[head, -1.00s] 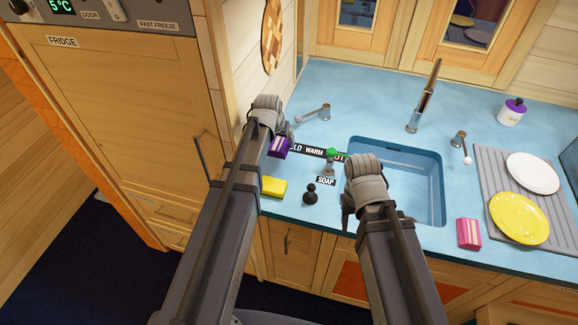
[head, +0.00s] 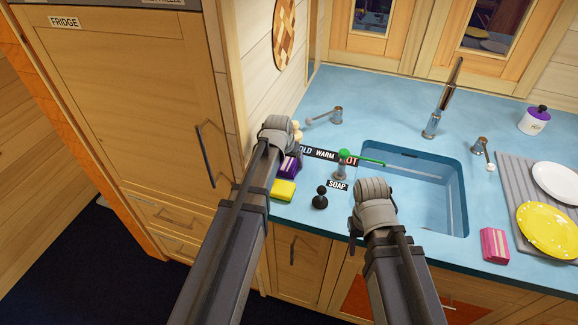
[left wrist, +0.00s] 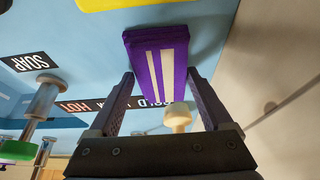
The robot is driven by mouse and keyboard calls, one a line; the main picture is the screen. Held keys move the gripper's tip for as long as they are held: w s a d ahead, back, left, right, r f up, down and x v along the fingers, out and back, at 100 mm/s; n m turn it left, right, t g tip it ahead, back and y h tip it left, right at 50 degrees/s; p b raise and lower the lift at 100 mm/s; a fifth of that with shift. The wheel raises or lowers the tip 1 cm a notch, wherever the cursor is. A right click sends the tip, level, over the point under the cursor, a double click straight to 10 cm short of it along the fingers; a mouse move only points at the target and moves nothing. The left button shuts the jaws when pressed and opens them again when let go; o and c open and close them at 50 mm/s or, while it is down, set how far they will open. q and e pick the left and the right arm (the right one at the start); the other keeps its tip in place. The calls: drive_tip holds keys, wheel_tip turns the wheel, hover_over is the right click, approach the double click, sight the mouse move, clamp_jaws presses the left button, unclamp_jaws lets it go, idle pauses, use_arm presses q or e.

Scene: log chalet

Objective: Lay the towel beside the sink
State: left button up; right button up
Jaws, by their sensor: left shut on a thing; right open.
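A purple folded towel with white stripes (head: 290,168) is at the left end of the blue counter, behind the yellow sponge. My left gripper (head: 287,154) is shut on it. In the left wrist view the towel (left wrist: 160,65) sits between the two fingers, low over the counter; I cannot tell whether it touches. The blue sink (head: 432,203) is further right. A pink striped folded towel (head: 494,246) lies at the sink's front right. My right gripper (head: 355,233) is open and empty by the sink's front left corner, its fingers partly hidden.
A yellow sponge (head: 283,190), a black stopper-like object (head: 320,197) and a green-topped tap or dispenser (head: 342,162) stand between the left gripper and the sink. A drainer (head: 514,187) with plates is at the right. A wooden wall and fridge (head: 125,90) close the left side.

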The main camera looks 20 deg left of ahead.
use_arm(q)
drive_tip(key=shift+f, duration=0.2)
drive_tip(key=o, duration=1)
drive_tip(key=shift+r, duration=0.1)
drive_tip(key=p+v, duration=1.2)
drive_tip(key=s+d+m+g, duration=0.1)
drive_tip(key=s+d, duration=0.4)
drive_tip(key=s, duration=0.1)
drive_tip(key=s+d+f+m+g+y, duration=0.1)
drive_tip(key=s+d+g, duration=0.1)
drive_tip(key=s+d, duration=0.3)
drive_tip(key=s+d+m+g, duration=0.1)
drive_tip(key=s+d+g, duration=0.1)
drive_tip(key=s+d, duration=0.3)
drive_tip(key=shift+s+d+f+y+b, duration=0.15)
drive_tip(key=shift+s+y+b, duration=0.15)
drive_tip(key=shift+s, duration=1.3)
